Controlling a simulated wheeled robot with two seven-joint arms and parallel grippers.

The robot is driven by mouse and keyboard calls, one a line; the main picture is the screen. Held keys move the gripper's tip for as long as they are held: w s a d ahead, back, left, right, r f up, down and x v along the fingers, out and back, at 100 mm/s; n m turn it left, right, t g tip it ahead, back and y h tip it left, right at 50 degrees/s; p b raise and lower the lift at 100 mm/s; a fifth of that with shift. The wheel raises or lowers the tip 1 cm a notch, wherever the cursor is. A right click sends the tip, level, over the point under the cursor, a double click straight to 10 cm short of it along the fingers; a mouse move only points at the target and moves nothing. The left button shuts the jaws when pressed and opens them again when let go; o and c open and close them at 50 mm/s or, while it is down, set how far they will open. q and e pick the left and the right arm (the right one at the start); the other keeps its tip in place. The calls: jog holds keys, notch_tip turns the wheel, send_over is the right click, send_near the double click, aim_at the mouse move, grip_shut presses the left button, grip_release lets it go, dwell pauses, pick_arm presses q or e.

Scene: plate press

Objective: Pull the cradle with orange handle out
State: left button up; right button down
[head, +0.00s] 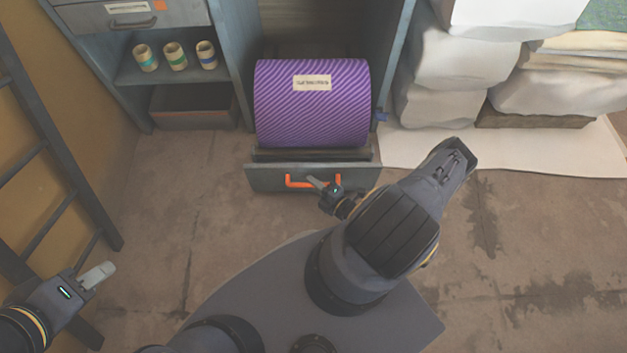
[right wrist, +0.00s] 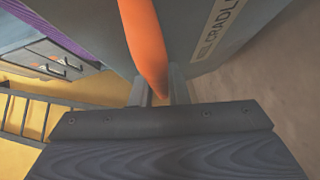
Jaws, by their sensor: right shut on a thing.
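The cradle (head: 262,180) is a grey drawer-like front with an orange handle (head: 296,182). It sits low at the opening of the blue-grey cabinet, below a purple striped roll (head: 312,110). My right gripper (head: 318,184) is at the right part of the handle. In the right wrist view its fingers (right wrist: 159,96) are shut around the orange bar (right wrist: 146,45), beside the cradle front with "CRADLE" lettering (right wrist: 222,40). My left gripper (head: 97,276) is at the lower left, far from the cradle; its finger gap is not clear.
Three small rolls (head: 175,57) stand on a shelf left of the roll. A dark ladder (head: 60,165) leans at the left. White wrapped stacks (head: 470,60) lie on a pale mat (head: 560,152) at the right. The floor (head: 190,230) in front of the cradle's left half is clear.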

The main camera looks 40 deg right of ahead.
jog(key=c, duration=1.7)
grip_release()
jog(key=p+v, duration=0.1)
jog(key=v, duration=0.6)
jog(key=shift+s+p, duration=0.3)
jog(key=shift+s, duration=0.1)
jog(key=shift+d, duration=0.1)
